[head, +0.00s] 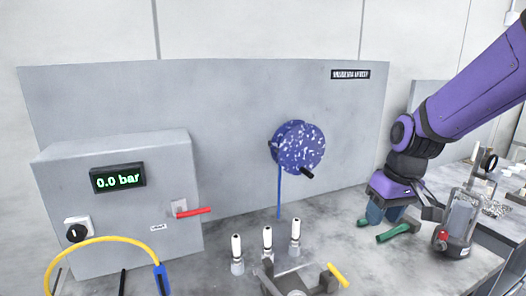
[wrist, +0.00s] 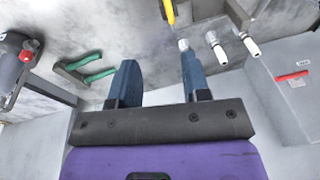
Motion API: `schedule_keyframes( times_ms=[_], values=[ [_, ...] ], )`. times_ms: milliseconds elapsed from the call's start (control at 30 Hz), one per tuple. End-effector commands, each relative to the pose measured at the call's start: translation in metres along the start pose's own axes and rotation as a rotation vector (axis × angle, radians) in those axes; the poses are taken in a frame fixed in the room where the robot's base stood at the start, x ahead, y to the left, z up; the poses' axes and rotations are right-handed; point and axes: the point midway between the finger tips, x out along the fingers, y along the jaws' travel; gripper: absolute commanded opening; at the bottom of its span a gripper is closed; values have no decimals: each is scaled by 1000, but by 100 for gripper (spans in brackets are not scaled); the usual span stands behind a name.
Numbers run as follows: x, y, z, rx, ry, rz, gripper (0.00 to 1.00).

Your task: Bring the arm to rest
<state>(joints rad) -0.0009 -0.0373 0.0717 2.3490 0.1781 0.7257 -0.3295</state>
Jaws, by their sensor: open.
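My purple arm reaches in from the upper right in the head view. My gripper (head: 384,214) points down above the right part of the grey bench (head: 335,215). In the wrist view my gripper (wrist: 160,82) shows two blue fingers standing well apart with nothing between them. Green-handled pliers (head: 396,232) lie on the bench just beside and below the fingers in the head view. They also show left of the fingers in the wrist view (wrist: 85,72).
A clear canister with a red part (head: 460,225) stands right of my gripper. White-topped fittings (head: 267,240) and a yellow-handled fixture (head: 335,275) are at front centre. A blue hose reel (head: 298,148) hangs on the panel. A grey box (head: 120,205) reads 0.0 bar at left.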

Motion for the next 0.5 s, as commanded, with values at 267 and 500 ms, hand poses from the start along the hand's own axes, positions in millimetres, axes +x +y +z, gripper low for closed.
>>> schedule_keyframes(
  times_ms=[267, 500],
  values=[
    [-60, -4, 40, 60, 99, 60, 43],
    [-99, -8, 81, 121, 181, 103, 43]
  ],
)
